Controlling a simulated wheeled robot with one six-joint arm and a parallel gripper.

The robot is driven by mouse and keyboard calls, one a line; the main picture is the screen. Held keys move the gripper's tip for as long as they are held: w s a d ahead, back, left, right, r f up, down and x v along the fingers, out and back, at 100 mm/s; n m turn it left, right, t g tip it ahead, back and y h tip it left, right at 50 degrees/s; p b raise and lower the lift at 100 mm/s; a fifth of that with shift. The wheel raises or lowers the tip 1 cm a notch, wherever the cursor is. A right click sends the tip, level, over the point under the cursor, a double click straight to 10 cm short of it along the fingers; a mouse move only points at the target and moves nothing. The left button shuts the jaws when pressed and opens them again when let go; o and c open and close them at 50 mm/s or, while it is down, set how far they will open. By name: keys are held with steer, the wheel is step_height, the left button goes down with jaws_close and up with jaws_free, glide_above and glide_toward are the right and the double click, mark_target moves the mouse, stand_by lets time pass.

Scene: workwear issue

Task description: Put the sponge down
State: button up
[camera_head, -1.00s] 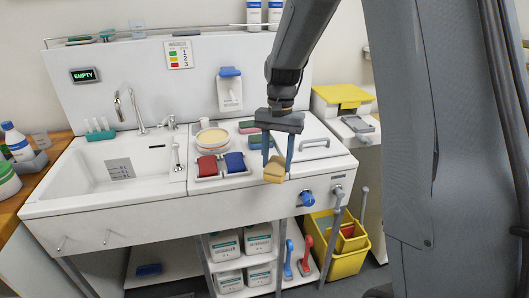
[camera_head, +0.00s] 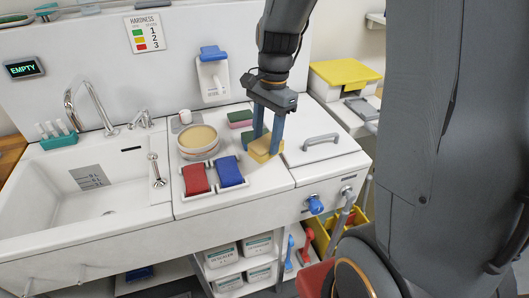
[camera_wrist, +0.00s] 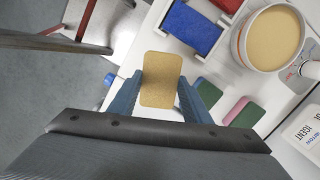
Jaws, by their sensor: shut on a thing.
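The yellow sponge (camera_head: 262,150) is held between the two blue fingers of my gripper (camera_head: 265,135), over the white counter right of the sink. In the wrist view the sponge (camera_wrist: 160,79) shows its broad tan face between the fingertips (camera_wrist: 160,90). My gripper is shut on it. I cannot tell whether the sponge touches the counter (camera_head: 270,180). A green sponge stands partly hidden just behind the fingers, and a pink-and-green sponge (camera_head: 240,118) lies farther back.
A red pad (camera_head: 195,179) and a blue pad (camera_head: 229,171) lie in a tray left of my gripper. A round tub (camera_head: 198,142) with tan contents stands behind them. The sink (camera_head: 80,190) is farther left. A handled lid (camera_head: 320,145) lies right.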

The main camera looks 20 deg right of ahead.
steer(key=shift+f+p, duration=0.5)
steer(key=shift+f, duration=2.3)
steer(key=shift+f, duration=0.1)
steer(key=o, duration=1)
steer(key=shift+o, duration=0.2)
steer(key=r+b, duration=0.1)
steer(key=r, duration=0.3)
steer(key=d+r+b, duration=0.1)
steer(key=r, duration=0.7)
steer(key=shift+w+d+b, duration=0.15)
steer(key=shift+w+b, duration=0.1)
steer(key=shift+b, duration=0.15)
steer(key=s+a+f+n+t+h, duration=0.1)
steer(key=s+f+n+t, duration=0.1)
steer(key=s+f+n, duration=0.7)
steer(key=s+n, duration=0.1)
steer(key=n, duration=0.3)
steer(key=shift+a+n, duration=0.25)
steer(key=shift+n, duration=0.05)
